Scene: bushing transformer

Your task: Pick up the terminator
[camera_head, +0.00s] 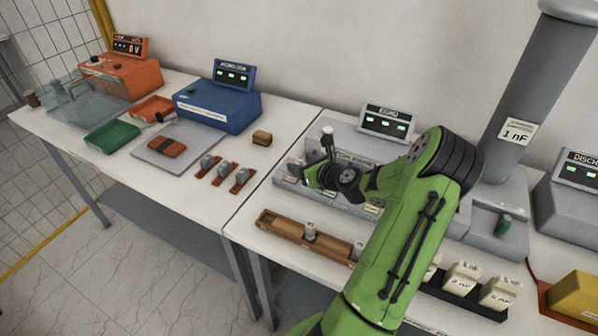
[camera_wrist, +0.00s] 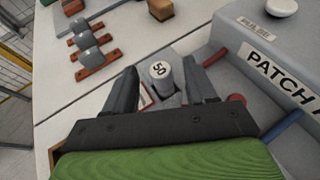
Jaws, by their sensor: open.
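A grey cylinder with a white top marked "50" (camera_wrist: 160,70), which looks like the terminator, stands upright between the two fingers of my gripper (camera_wrist: 158,84) in the wrist view. The fingers are apart, one on each side of it, with visible gaps. What the cylinder sits on is partly hidden. In the head view my gripper (camera_head: 298,172) is at the left end of a grey panel (camera_head: 330,135), and the cylinder cannot be made out there.
A wooden tray (camera_head: 285,238) with grey cylinders stands at the table's front edge. Three lever switches (camera_head: 223,175) and an orange-brown block (camera_head: 262,138) lie left of the table seam. A blue box (camera_head: 217,105) stands behind them. A white-knobbed post (camera_head: 327,140) rises from the panel.

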